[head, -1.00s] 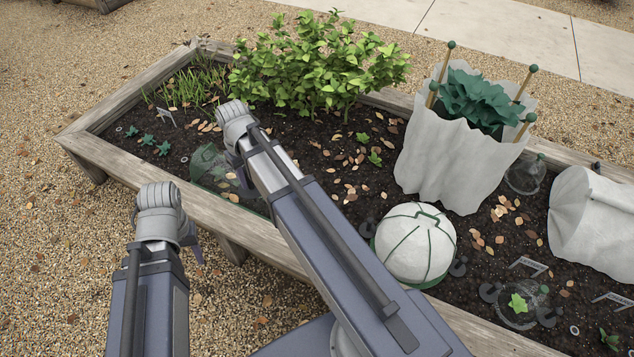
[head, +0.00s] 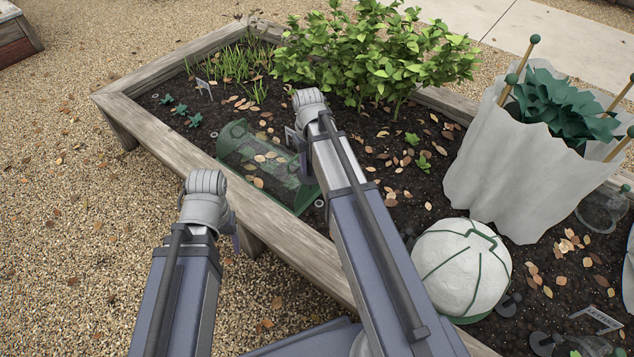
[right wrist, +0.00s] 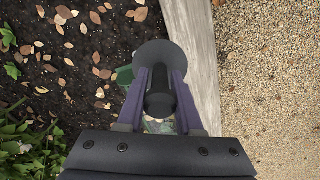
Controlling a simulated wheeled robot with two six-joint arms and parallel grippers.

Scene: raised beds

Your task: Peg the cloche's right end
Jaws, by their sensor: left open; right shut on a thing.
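The cloche (head: 262,160) is a low, clear green tunnel lying on the soil by the bed's front board, leaves showing through it. Its right end (head: 303,200) is partly behind my right arm. A small pale ring (head: 320,203) lies on the soil beside that end. My right gripper (right wrist: 160,80) is shut on a dark peg (right wrist: 160,54) with a round disc head, seen in the right wrist view above the bed near the board. A green bit of the cloche (right wrist: 124,76) shows beside the fingers. My left gripper (head: 235,236) is open and empty over the gravel outside the bed.
The wooden front board (head: 185,140) runs between the gravel and the soil. A white dome (head: 462,268) with green ribs stands right of my right arm. A leafy bush (head: 375,50) is behind. A white fleece wrap (head: 500,170) on stakes stands right.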

